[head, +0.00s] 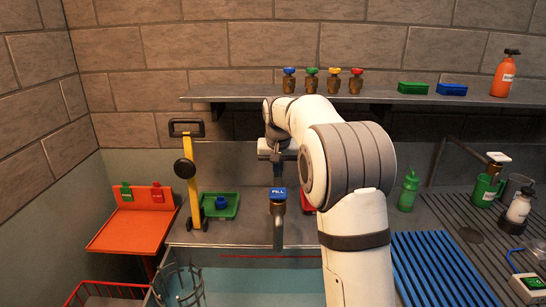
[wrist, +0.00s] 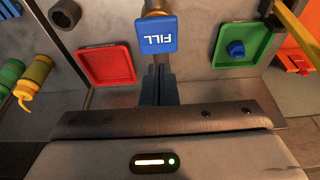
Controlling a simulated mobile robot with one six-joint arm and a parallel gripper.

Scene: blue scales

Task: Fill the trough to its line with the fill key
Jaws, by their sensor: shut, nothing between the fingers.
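The fill key (head: 278,194) is a blue cap marked FILL on a brass tap above the trough. It also shows in the wrist view (wrist: 155,36), upside down. The trough (head: 200,241) is at the bottom centre, with a red line (head: 270,257) along its inner back wall. Its pale blue-green inside shows below the line; I cannot tell the water level. My gripper (head: 277,180) is shut and empty, just above the key. In the wrist view its dark fingertips (wrist: 160,70) are close to the key's edge; I cannot tell if they touch.
A green tray (head: 233,212) with a blue knob is left of the tap; a red tray (wrist: 105,63) is on the other side. A yellow lever (head: 188,190) stands at left. Several coloured valves (head: 311,80) stand on the shelf. A blue slatted rack (head: 435,270) is at right.

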